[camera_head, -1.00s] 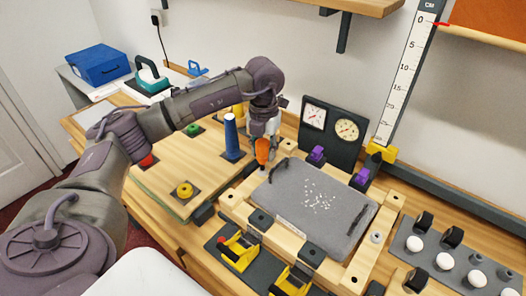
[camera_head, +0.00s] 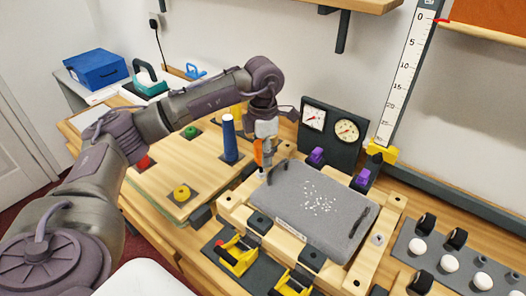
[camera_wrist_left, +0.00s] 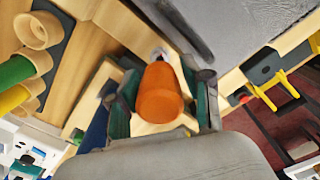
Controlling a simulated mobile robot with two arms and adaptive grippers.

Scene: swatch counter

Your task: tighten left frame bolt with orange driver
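My left gripper (camera_head: 264,150) is shut on the orange driver (camera_head: 257,153) at the left back corner of the wooden frame (camera_head: 233,208). In the left wrist view, the orange handle (camera_wrist_left: 160,95) sits between the two fingers, pointing away towards the frame. A small silvery part shows just past its far end; I cannot tell whether it is shaft or bolt. The left frame bolt is hidden or not distinguishable around the driver's tip. Another silver bolt (camera_head: 378,239) stands on the frame's right side. My right gripper is not in view.
A grey pad (camera_head: 310,205) with white specks fills the frame. Yellow clamps (camera_head: 238,258) line the front. A blue spool (camera_head: 230,138) stands left of the gripper. Two gauges (camera_head: 330,122) and purple-topped parts (camera_head: 317,156) are behind. White knobs (camera_head: 449,263) are at right.

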